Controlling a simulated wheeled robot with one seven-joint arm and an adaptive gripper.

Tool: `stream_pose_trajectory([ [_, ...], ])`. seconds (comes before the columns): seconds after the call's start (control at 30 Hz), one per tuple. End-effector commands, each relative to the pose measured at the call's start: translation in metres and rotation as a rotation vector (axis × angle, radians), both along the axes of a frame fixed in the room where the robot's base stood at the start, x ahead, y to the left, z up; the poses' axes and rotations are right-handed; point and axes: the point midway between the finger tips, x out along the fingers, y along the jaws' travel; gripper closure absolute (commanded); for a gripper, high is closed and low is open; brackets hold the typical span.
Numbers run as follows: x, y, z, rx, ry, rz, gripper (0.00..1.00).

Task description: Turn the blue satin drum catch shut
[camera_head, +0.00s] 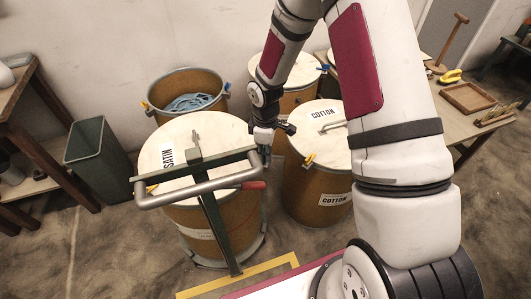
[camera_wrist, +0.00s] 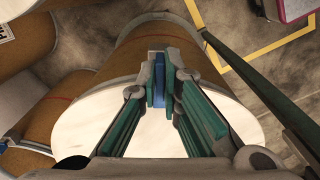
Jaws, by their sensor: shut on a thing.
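The satin drum (camera_head: 205,212) is brown with a pale lid (camera_head: 225,128) marked SATIN, standing upright at the middle of the head view. My gripper (camera_head: 265,152) is at the right side of its rim. In the wrist view my gripper (camera_wrist: 164,82) has its green fingers closed around the blue catch (camera_wrist: 159,92) at the edge of the pale lid (camera_wrist: 120,118). Most of the catch is hidden by the fingers, so its angle is hard to tell. A yellow catch (camera_head: 152,188) sits at the lid's left front edge.
A green trolley with a grey handle (camera_head: 195,188) and red grip stands in front of the satin drum. A cotton drum (camera_head: 310,190) stands close on the right. An open drum (camera_head: 187,88) is behind. A green bin (camera_head: 100,160) is at the left.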

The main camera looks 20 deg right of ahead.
Motion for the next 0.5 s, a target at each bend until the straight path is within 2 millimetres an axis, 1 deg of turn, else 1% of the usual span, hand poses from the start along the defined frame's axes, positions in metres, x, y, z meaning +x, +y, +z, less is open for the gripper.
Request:
stream_pose_trajectory([
  [0.33, 0.0006, -0.0005, 0.0003, -0.001, -0.002, 0.004, 1.00],
  [0.37, 0.0006, -0.0005, 0.0003, -0.001, -0.002, 0.003, 0.87],
  [0.4, 0.0005, -0.0004, 0.0003, -0.001, -0.002, 0.003, 0.78],
  [0.43, 0.0005, -0.0004, 0.0003, -0.001, -0.002, 0.003, 0.73],
  [0.5, 0.0004, -0.0003, 0.0002, -0.001, -0.001, 0.003, 0.73],
])
